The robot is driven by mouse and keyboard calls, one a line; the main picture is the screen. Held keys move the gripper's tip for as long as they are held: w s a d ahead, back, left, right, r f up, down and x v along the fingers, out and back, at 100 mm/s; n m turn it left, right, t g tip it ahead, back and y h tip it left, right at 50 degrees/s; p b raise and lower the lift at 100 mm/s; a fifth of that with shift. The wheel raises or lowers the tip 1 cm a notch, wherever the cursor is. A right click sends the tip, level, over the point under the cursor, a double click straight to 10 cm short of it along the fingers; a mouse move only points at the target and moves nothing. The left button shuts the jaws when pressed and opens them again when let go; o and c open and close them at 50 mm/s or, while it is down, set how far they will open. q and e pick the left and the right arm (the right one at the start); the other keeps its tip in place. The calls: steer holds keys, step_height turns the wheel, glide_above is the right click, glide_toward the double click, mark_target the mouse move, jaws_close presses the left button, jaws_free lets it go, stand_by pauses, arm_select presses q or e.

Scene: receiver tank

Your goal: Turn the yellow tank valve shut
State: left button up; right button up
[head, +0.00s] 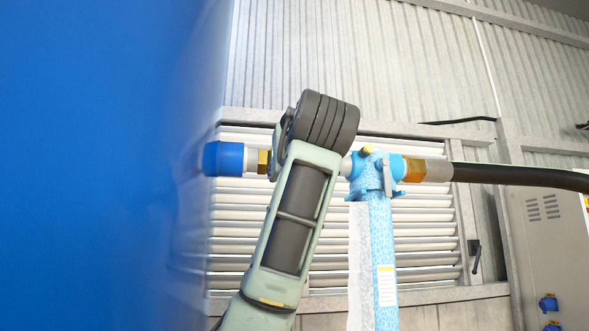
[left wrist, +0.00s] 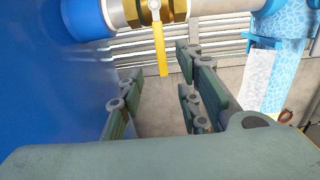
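The yellow valve handle (left wrist: 160,48) hangs straight down from the brass valve body (left wrist: 150,13) in the left wrist view. The brass also shows in the head view (head: 263,162), just right of the blue collar on the tank; the handle is hidden there behind my left arm. My left gripper (left wrist: 158,78) is open and empty below the valve. Its fingers stand left and right of the handle's line, and the handle's lower end shows in the gap near the fingertips. I cannot tell the exact depth between them. My right gripper is in neither view.
The blue tank (head: 90,160) fills the left side. A light blue upright pipe (head: 382,250) with a fitting stands right of the valve, with a black hose (head: 520,176) running right. A louvred wall (head: 425,225) is behind. A grey cabinet (head: 550,245) stands at right.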

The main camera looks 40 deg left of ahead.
arm_select(q)
steer(key=shift+v, duration=1.8)
steer(key=shift+a, duration=0.1)
